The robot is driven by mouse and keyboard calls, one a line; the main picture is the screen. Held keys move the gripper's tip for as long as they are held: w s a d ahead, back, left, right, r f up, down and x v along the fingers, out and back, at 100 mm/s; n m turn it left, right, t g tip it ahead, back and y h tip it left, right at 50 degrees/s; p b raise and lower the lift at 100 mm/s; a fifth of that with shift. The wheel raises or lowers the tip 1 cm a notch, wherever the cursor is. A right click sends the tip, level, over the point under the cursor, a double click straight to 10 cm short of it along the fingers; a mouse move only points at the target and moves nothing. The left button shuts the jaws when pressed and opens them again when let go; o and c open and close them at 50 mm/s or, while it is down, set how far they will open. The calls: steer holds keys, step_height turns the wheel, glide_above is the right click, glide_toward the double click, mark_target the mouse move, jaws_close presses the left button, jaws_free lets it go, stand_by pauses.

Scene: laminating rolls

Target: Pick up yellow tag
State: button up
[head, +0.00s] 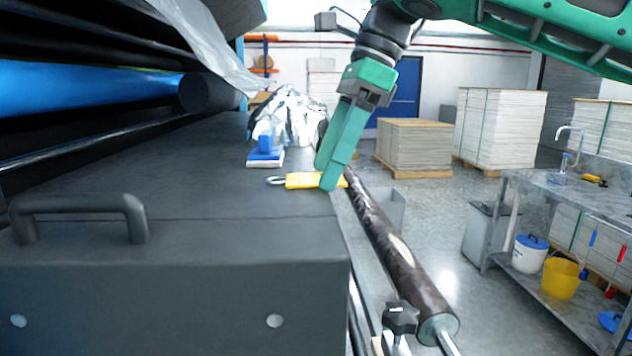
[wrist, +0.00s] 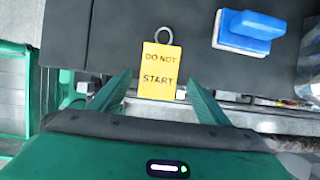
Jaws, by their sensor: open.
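The yellow tag (head: 304,181) lies flat on the dark machine top near its right edge, with a metal ring at its left end. In the wrist view the yellow tag (wrist: 160,66) reads "DO NOT START", with its ring at the top. My green gripper (head: 328,182) is at the tag's right end in the head view, partly covering it. In the wrist view my gripper (wrist: 158,88) is open, with one finger on each side of the tag's lower part and a gap to each. I cannot tell the fingertips' exact height above the surface.
A dark roller (head: 395,245) runs along the machine's right side. A black handle (head: 80,205) rises at the near left. The machine top left of the tag is clear.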

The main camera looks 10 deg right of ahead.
steer(key=c, duration=1.1)
steer(key=shift+c, duration=0.2)
steer(key=shift+r, duration=0.1)
steer(key=shift+r, duration=0.4)
step_height(320, 180, up, 3)
steer(key=shift+w+r, duration=0.1)
steer(key=shift+r, duration=0.1)
steer(key=s+a+r, duration=0.5)
steer(key=a+r, duration=0.1)
steer(key=a, duration=0.4)
steer(key=shift+s+a+r, duration=0.25)
steer(key=shift+r, duration=0.15)
